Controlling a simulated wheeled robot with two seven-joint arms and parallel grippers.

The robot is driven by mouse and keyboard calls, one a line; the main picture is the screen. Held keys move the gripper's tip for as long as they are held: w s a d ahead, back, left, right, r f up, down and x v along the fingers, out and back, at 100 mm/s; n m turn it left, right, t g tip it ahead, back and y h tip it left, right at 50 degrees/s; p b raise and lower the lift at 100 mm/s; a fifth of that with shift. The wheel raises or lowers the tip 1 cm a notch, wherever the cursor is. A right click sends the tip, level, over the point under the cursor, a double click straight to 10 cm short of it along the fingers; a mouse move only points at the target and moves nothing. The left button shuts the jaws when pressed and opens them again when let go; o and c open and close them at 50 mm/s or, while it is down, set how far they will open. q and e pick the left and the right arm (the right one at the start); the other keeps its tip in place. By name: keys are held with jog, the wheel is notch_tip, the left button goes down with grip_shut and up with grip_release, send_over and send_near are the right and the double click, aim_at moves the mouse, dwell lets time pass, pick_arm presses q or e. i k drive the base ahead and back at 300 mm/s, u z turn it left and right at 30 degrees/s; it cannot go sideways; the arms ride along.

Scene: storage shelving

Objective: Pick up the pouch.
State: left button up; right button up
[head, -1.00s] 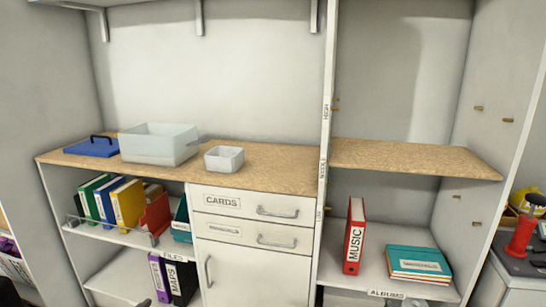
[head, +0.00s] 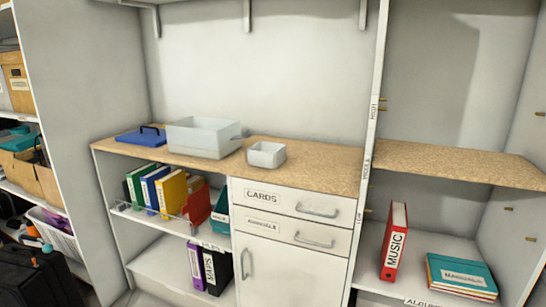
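I cannot make out a pouch for certain in the head view. Neither of my grippers shows in the head view.
The counter (head: 320,168) carries a translucent bin (head: 203,138) and a small white box (head: 266,154). Binders (head: 172,190) stand below. A red MUSIC binder (head: 394,242) stands at right. The upper wooden shelf (head: 455,162) is bare. A white basket (head: 55,232) sits far left.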

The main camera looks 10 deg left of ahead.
aim_at(266, 155)
jog(key=u, duration=1.7)
jog(key=i, duration=2.05)
jog(key=z, duration=2.15)
